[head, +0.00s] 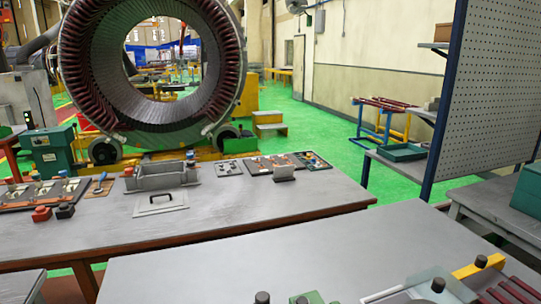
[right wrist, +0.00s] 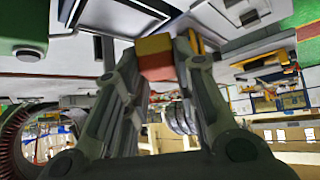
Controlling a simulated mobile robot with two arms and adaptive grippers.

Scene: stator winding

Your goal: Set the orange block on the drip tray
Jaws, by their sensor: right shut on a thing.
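My right gripper (right wrist: 154,66) shows in the right wrist view, shut on an orange block (right wrist: 155,57) with a yellowish upper face. The block sits between the fingertips; neither my right gripper nor the held block can be made out in the head view. I cannot tell for sure which thing is the drip tray. A shallow green tray (head: 402,151) lies on a rack shelf at the right, and an open grey metal box (head: 162,177) stands on the workbench. My left gripper is not in view.
The workbench (head: 255,212) has bare room at its front. A red knobbed piece (head: 41,213), a black piece (head: 65,211) and a flat handled plate (head: 160,203) lie on it. A nearer table (head: 220,270) holds parts at right. A large stator (head: 75,75) stands behind.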

